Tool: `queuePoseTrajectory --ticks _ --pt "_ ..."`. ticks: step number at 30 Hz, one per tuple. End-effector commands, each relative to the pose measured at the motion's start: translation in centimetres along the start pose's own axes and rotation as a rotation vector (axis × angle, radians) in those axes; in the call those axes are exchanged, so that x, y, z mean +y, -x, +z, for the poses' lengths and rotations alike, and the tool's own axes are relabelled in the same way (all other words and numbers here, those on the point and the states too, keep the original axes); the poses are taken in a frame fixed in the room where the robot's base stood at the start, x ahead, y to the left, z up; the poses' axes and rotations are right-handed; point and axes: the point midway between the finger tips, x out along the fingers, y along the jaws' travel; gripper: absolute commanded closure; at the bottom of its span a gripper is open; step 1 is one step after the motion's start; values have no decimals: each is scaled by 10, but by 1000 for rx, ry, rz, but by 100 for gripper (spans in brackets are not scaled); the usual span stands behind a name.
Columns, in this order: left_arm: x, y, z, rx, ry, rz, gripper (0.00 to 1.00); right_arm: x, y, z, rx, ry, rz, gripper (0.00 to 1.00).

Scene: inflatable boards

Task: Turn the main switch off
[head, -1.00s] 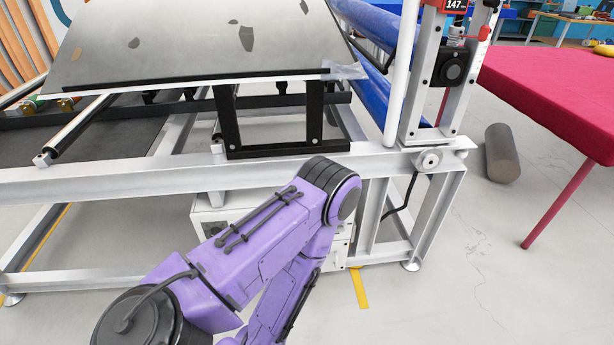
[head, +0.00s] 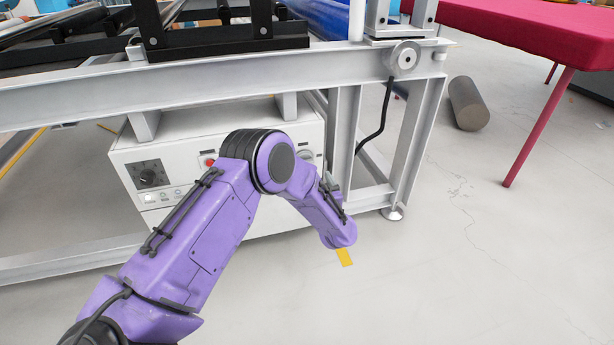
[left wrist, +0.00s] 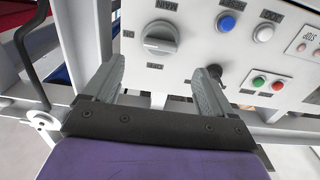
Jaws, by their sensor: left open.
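The main switch (left wrist: 160,38) is a grey round rotary knob with a raised grip bar, on a white panel in the left wrist view. The panel appears upside down there, with a "MAIN" label above the knob. The bar lies roughly sideways in that picture. My left gripper (left wrist: 161,66) is open, its two grey fingers pointing at the panel, either side of and just below the knob. Nothing is between the fingers, and contact with the panel cannot be told. In the head view my purple left arm covers part of the white control box (head: 185,140); the gripper is hidden. My right gripper is not visible.
Beside the switch are a blue button (left wrist: 226,23), a black-tipped stick (left wrist: 214,72) near one finger, and green (left wrist: 259,81) and red (left wrist: 278,86) buttons. A grey steel frame (head: 200,95) runs above the box.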

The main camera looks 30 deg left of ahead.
Motion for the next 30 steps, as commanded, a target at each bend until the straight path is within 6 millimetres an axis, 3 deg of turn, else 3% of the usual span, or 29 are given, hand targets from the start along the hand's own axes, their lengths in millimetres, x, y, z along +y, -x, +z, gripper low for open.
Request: queuePoseTrajectory --ticks 9,14,21,22,27,30 --pt "-1 -68 4 -1 2 -2 15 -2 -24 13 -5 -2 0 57" --pt "0 -83 2 -2 0 2 15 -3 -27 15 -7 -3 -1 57" --pt "0 -85 1 -2 -2 3 15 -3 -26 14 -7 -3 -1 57" --pt "0 -84 1 -2 -1 3 18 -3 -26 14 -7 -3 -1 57" --pt "0 -84 1 -2 -1 3 71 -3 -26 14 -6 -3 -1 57" --pt "0 -84 1 -2 -1 3 71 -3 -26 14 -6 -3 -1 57"
